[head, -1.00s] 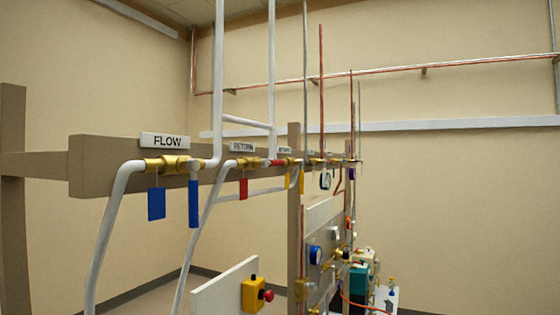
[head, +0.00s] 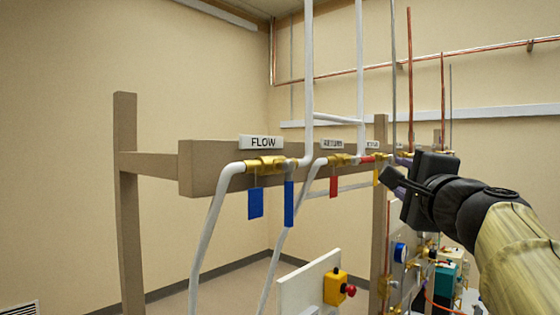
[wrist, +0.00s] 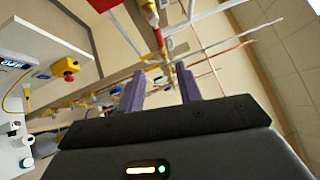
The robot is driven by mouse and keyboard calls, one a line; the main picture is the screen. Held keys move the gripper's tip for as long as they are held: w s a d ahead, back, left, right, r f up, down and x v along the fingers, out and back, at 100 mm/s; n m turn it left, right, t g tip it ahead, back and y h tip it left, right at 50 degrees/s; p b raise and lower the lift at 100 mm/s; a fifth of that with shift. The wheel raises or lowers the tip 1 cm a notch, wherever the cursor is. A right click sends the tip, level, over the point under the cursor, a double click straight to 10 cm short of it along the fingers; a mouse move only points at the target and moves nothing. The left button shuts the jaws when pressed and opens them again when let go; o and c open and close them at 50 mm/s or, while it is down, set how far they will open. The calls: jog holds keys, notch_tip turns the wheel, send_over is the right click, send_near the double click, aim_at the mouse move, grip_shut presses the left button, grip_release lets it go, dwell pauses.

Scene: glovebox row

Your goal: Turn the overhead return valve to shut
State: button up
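The return valve (head: 341,159) is a brass body on the rail under a RETURN label (head: 332,144). Its red lever (head: 368,159) appears to lie sideways, in line with the pipe, to the right of the body. A red tag (head: 334,187) hangs below. My gripper (head: 397,170) is to the right of the red lever in the head view, apart from it in the picture; the depth between them is unclear. In the wrist view its two purple fingers (wrist: 159,90) are spread with nothing held between them. Brass fittings show beyond the fingertips.
The flow valve (head: 265,164) stands to the left, its blue lever (head: 289,203) hanging down. White pipes rise and drop around both valves. More valves along the rail are partly hidden behind my gripper. A yellow box with a red button (head: 336,287) is below.

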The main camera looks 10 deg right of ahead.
aim_at(370, 161)
jog(key=w+p, duration=0.2)
jog(key=w, duration=0.3)
jog(key=w+d+r+p, duration=0.1)
jog(key=w+p, duration=0.1)
jog(key=w, duration=0.4)
jog(key=w+d+r+p, duration=0.1)
jog(key=w+p, duration=0.1)
jog(key=w, duration=0.4)
jog(key=shift+w+d+r, duration=0.1)
jog(key=shift+d+r, duration=0.05)
grip_shut()
